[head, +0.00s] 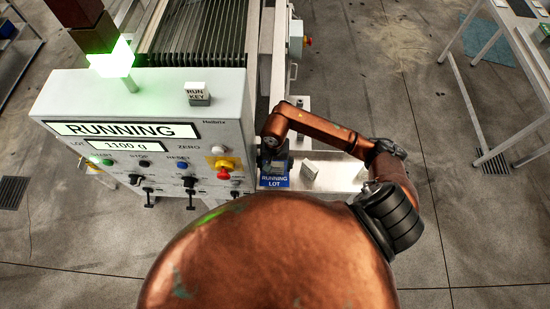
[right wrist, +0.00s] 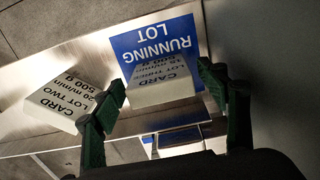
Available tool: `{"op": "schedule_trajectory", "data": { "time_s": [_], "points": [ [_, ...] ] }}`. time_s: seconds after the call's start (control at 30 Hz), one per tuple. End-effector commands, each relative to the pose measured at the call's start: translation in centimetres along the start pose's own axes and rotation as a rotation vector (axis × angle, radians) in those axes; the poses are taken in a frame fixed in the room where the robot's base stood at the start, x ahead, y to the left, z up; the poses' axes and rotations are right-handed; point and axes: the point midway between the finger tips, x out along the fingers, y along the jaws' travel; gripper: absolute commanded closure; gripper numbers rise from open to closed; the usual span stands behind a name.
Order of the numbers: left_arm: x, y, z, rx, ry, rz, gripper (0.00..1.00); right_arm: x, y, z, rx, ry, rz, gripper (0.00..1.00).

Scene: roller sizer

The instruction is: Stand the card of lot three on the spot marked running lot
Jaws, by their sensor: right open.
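The card of lot three (right wrist: 160,84) is a pale block with black print. In the right wrist view it is upright over the blue spot marked running lot (right wrist: 150,48), overlapping its edge. I cannot tell exactly how its foot meets the spot. My right gripper (right wrist: 162,80) is open, with one finger on each side of this card. In the head view my right gripper (head: 274,150) is over the blue spot (head: 275,182), and the wrist largely hides the card. My left gripper is not in view.
The card of lot two (right wrist: 72,100) stands close beside the left finger; it also shows in the head view (head: 308,171). The control cabinet (head: 60,104), with a run key block (head: 197,94) on top, rises left of my right gripper. The metal shelf (head: 335,172) extends right.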

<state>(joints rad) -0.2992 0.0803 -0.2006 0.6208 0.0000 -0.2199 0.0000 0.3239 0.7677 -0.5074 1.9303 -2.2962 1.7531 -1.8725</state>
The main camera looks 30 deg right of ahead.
Motion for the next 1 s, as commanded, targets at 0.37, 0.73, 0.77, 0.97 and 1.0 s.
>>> {"op": "schedule_trajectory", "data": {
  "time_s": [0.37,0.73,0.77,0.97,1.0],
  "points": [
    [2.5,0.1,0.6,-0.001,-0.004,0.000,0.60,-7.7,-0.1,-0.3,-0.003,0.010,-0.002,0.33],
    [3.2,0.1,0.7,-0.001,-0.005,0.000,0.60,-11.6,0.0,-0.1,-0.001,0.004,0.000,0.33],
    [3.2,0.1,0.7,-0.001,-0.005,0.000,0.60,-11.7,0.0,-0.1,-0.001,0.004,0.000,0.33],
    [3.2,0.1,0.6,-0.001,-0.005,0.000,0.60,-11.8,0.0,-0.1,-0.001,0.003,0.000,0.33],
    [3.2,0.1,0.6,-0.001,-0.005,0.000,0.60,-11.8,0.0,-0.1,-0.001,0.003,0.000,0.33]
  ]
}}
